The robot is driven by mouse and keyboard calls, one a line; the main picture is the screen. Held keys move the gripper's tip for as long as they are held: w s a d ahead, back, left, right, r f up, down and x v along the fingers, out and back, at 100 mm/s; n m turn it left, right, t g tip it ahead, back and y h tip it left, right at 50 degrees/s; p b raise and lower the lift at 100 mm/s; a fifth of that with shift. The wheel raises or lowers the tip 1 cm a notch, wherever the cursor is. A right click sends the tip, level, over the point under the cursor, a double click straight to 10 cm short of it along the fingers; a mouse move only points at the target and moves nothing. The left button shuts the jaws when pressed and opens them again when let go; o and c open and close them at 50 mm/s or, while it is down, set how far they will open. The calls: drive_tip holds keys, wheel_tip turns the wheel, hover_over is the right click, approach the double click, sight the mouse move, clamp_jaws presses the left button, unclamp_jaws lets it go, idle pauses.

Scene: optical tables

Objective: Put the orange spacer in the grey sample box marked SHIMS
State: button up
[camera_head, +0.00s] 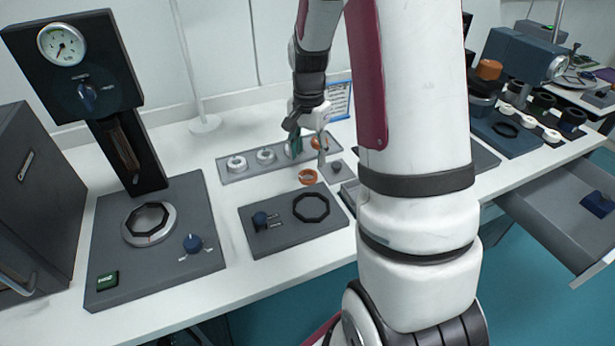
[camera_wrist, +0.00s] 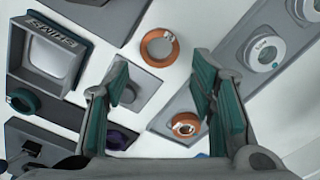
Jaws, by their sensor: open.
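One orange ring (camera_head: 307,176) lies flat on the white tabletop; it also shows in the wrist view (camera_wrist: 147,54). A second orange ring (camera_head: 315,143) sits at the right end of a grey tray, and in the wrist view (camera_wrist: 177,132) it lies beside a finger. My gripper (camera_head: 309,154) is open and empty above the table behind the loose ring. In the wrist view its fingers (camera_wrist: 160,82) are spread, with neither ring between them. The grey box marked SHIMS (camera_wrist: 38,68) is at upper left there, open-topped; my arm mostly hides it in the head view.
The grey tray (camera_head: 232,174) holds white rings. A dark plate (camera_head: 268,240) with a black octagonal ring (camera_head: 311,208) and a blue knob lies in front. A gauge stand (camera_head: 150,270) is at left. A small grey plate (camera_wrist: 152,88) is below the fingers. An open drawer (camera_head: 560,215) is at right.

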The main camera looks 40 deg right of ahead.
sight(309, 174)
drive_tip(key=shift+f, duration=2.9)
drive_tip(key=shift+c, duration=0.6)
drive_tip(key=c, duration=0.8)
